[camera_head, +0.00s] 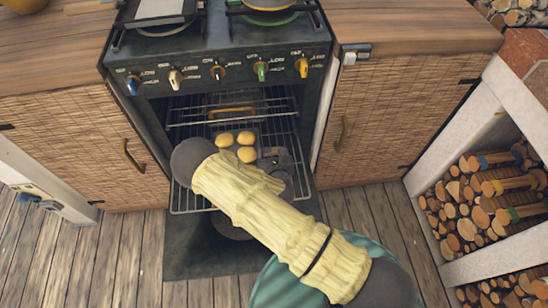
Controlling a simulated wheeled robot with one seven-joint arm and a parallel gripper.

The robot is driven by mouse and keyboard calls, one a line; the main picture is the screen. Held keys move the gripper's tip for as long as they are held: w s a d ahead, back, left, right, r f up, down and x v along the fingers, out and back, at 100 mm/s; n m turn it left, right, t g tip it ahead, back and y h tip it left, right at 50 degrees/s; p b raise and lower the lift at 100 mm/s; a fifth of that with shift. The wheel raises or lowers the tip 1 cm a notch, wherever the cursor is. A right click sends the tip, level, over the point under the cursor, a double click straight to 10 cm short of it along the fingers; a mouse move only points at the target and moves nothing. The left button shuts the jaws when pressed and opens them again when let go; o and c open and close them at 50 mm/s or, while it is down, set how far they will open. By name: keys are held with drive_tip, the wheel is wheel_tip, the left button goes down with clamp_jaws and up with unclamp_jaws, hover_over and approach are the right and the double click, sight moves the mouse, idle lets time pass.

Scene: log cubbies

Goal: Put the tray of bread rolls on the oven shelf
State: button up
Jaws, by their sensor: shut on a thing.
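Several golden bread rolls (246,138) sit together on a small dark tray (262,132) inside the open oven (218,72). My gripper (272,157) is at the right side of the tray, shut on it. My arm comes in from the lower right and hides part of the tray's near side. A wire oven shelf (184,203) spreads around and beneath the tray. I cannot tell whether the tray touches the wires.
The oven door (205,262) hangs open toward me. Another wire rack (190,124) shows farther back. Wicker cupboards (390,115) flank the oven. Log cubbies (480,205) stand at right. Pans (165,10) are on the stove top.

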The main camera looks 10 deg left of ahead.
drive_tip(key=shift+w+f, duration=0.1)
drive_tip(key=shift+f, duration=0.55)
drive_tip(key=shift+d+r, duration=0.1)
drive_tip(key=o, duration=1.5)
drive_tip(key=shift+c, duration=0.2)
drive_tip(key=shift+s, duration=0.2)
drive_tip(key=p+v, duration=0.1)
drive_tip(key=v, duration=1.1)
